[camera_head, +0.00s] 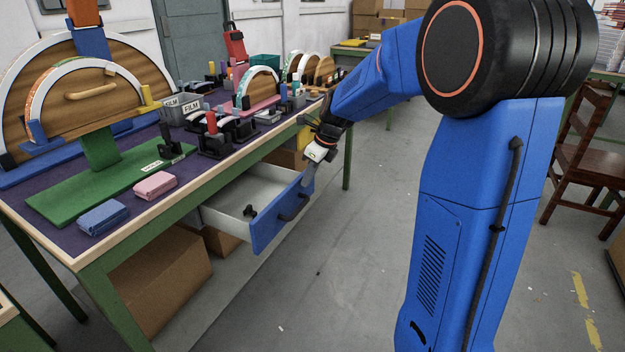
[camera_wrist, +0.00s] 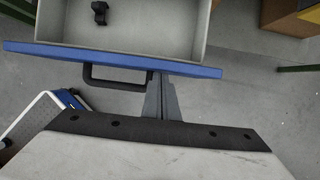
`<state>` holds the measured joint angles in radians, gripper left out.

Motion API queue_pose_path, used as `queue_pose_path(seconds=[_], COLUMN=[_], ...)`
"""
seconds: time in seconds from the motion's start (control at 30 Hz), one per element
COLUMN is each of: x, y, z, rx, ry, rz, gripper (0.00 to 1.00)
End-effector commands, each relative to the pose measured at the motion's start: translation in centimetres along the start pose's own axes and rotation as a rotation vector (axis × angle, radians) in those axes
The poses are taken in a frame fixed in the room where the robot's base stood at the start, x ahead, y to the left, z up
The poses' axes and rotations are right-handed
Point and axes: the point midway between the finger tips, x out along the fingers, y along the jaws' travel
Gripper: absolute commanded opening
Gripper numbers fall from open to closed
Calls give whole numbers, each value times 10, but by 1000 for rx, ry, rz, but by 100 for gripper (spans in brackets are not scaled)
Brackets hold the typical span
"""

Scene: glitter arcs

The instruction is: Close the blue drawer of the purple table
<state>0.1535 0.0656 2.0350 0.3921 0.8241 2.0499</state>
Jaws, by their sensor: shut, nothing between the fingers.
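The purple table (camera_head: 60,205) stands at the left in the head view, with green legs and a wooden edge. Its blue drawer (camera_head: 270,232) is pulled out, showing a pale interior with a small black object (camera_head: 250,211) inside. My gripper (camera_head: 306,192) is at the drawer front's right part, near the black handle. In the wrist view the blue drawer front (camera_wrist: 45,49) runs across the top, and the black handle (camera_wrist: 105,84) hangs from it. My gripper (camera_wrist: 160,80) is shut and empty, just right of the handle, with its tips at the front panel. I cannot tell whether they touch it.
A wooden chair (camera_head: 585,150) is at the right. The grey floor in front of the drawer is mostly clear.

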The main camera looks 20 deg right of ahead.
Motion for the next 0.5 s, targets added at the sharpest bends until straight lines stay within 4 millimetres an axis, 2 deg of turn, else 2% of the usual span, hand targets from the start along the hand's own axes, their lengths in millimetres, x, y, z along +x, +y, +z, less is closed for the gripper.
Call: queue_pose_path(seconds=[0.5], x=[43], y=[1], z=[106], rx=[-5], ry=[0], rz=[1], gripper=[0])
